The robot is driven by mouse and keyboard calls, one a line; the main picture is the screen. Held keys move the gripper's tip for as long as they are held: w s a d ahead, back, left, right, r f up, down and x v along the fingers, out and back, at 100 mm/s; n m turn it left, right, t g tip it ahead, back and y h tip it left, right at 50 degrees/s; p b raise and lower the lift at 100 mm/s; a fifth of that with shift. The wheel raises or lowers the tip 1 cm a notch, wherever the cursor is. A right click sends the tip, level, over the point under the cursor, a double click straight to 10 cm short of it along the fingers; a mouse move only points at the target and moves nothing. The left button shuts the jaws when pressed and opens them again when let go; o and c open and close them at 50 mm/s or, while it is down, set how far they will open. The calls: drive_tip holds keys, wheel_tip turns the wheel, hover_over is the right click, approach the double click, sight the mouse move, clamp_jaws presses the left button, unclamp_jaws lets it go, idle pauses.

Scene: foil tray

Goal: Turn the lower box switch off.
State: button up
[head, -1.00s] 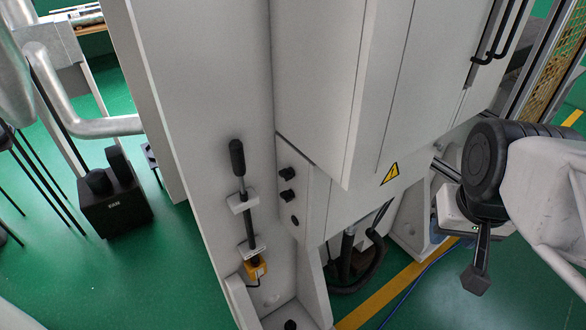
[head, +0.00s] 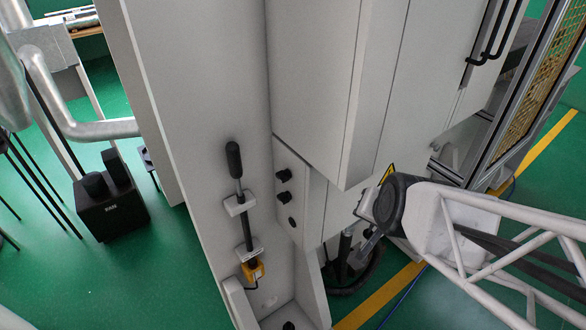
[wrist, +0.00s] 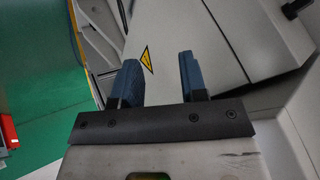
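Two black knob switches stick out of the narrow side face of the grey box in the head view, an upper one (head: 284,175) and a lower one (head: 283,198). A dark round fitting (head: 292,222) sits below them. I cannot tell the switches' settings. My gripper (head: 366,226) is right of the knobs, apart from them, near the box's lower front corner. In the wrist view its two blue fingers (wrist: 160,80) are spread wide with nothing between them. A dark fitting (wrist: 296,8) shows at the top right there; I cannot tell whether it is a switch.
A lever with a black grip (head: 234,160) stands on the panel left of the knobs. A yellow warning triangle (wrist: 147,59) is on the box front, partly covered by my wrist in the head view. A dark hose (head: 350,280) hangs below.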

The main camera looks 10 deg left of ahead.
drive_tip(key=w+a+f+m+t, duration=0.3)
drive_tip(key=a+f, duration=0.3)
drive_tip(key=f, duration=0.2)
drive_tip(key=m+t+h, duration=0.2)
drive_tip(key=m+t, duration=0.6)
drive_tip(key=m, duration=0.4)
approach(281, 202)
drive_tip(key=shift+w+r, duration=0.2)
drive_tip(key=shift+w, duration=0.55)
drive_tip(key=shift+w, duration=0.25)
drive_tip(key=shift+w, duration=3.7)
